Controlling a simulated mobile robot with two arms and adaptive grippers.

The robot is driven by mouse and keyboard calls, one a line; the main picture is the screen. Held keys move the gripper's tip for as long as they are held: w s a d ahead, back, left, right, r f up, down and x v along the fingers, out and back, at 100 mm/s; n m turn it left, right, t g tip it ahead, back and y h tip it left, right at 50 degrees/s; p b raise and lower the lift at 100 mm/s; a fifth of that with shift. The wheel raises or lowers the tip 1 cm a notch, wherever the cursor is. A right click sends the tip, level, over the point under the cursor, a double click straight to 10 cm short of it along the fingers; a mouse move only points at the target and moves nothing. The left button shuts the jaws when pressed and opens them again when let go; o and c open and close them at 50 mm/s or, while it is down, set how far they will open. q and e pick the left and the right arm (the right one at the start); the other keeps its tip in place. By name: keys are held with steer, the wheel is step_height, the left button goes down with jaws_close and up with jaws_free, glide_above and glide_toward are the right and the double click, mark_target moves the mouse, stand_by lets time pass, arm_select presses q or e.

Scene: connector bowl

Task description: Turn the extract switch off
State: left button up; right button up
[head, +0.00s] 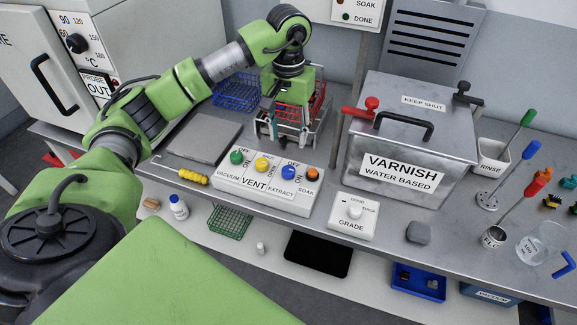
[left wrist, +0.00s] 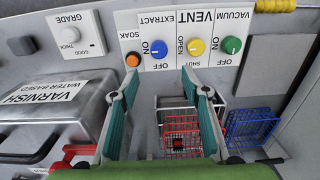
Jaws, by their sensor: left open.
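The switch panel (head: 262,190) lies on the bench with green, yellow, blue and orange knobs. The blue knob (head: 288,172) is above the EXTRACT label; it also shows in the left wrist view (left wrist: 158,49), between ON and OFF marks. My left gripper (head: 281,132) hangs just behind the panel, in front of the wire baskets. In the left wrist view the gripper (left wrist: 160,88) has its two teal fingers apart with nothing between them. The blue knob lies beyond the fingertips, not touched. My right gripper is not in view.
The varnish tank (head: 410,150) with a red clamp stands right of the gripper. A red wire basket (left wrist: 181,133) and a blue one (left wrist: 250,128) are behind the panel. The grade switch box (head: 352,215) sits right of the panel, and a yellow-handled tool (head: 193,177) left of it.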

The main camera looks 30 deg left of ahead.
mark_target(288, 169)
arm_select(q)
step_height(288, 169, down, 11)
steer(key=p, duration=0.3)
steer(key=shift+f, duration=0.85)
steer(key=c, duration=1.1)
